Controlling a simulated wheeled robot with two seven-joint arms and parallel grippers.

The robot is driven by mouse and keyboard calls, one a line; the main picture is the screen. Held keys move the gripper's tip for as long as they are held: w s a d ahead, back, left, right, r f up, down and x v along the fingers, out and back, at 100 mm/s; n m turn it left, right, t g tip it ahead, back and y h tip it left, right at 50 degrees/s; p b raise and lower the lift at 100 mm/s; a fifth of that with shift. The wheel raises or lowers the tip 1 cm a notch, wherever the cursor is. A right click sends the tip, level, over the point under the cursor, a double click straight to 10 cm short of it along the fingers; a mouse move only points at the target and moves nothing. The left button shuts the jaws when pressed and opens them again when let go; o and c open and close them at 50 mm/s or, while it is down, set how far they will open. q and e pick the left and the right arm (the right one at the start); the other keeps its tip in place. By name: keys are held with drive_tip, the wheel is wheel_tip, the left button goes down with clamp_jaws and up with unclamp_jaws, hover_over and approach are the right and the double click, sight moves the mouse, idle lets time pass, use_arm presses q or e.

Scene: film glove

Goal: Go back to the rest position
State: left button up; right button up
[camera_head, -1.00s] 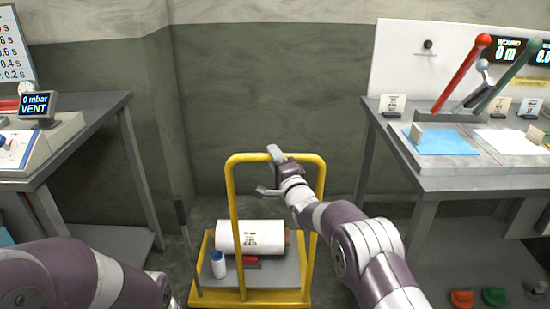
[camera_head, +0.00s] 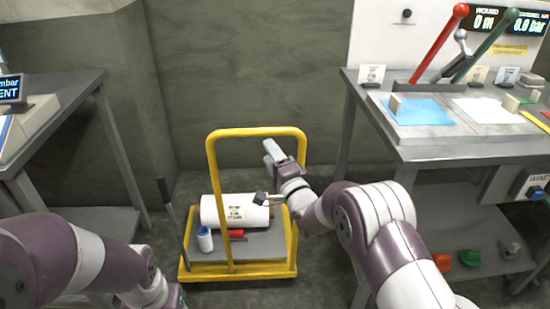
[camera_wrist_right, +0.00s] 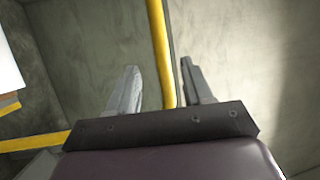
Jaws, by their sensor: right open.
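My right gripper (camera_head: 267,175) is open and shows no object in its jaws in the camera_head view. It appears in front of the right side of the yellow cart handle (camera_head: 255,132), below its top bar. In the right wrist view, my two fingers (camera_wrist_right: 160,86) stand apart, and a yellow bar (camera_wrist_right: 158,40) shows in the gap between them. Whether the bar lies between the fingers or beyond them I cannot tell. My left arm comes in at the lower left, and its fingers are not visible.
The cart (camera_head: 215,272) carries a white roll (camera_head: 228,211), a small white-and-blue bottle (camera_head: 205,240) and a red item (camera_head: 236,233). A dark lever (camera_head: 171,222) stands at its left. A workbench (camera_head: 450,150) is on the right, another table (camera_head: 75,98) on the left.

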drive_tip(key=shift+v, duration=1.2)
